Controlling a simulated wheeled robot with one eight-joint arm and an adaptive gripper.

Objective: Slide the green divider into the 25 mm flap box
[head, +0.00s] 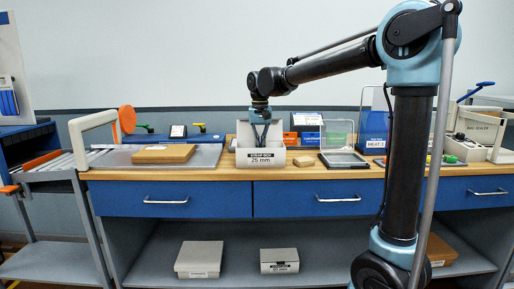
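The 25 mm box (261,160) is white, with its tall back flap (243,131) standing up. It sits near the front edge of the wooden bench, left of the picture's middle. My gripper (260,141) points down over the box's opening, in front of the flap. Its two dark fingers look spread apart with nothing visible between them; their tips are close to the box's front rim. A pale green panel (337,139), perhaps the green divider, stands behind a clear frame to the right of the box. Its lower part is hard to make out.
A brown slab (164,154) lies on a grey plate (206,155) at left. A small tan block (303,161) and a dark-framed tray (343,161) lie right of the box. Orange (290,138) and blue (310,137) pieces stand behind. Lidded boxes (199,259) sit on the lower shelf.

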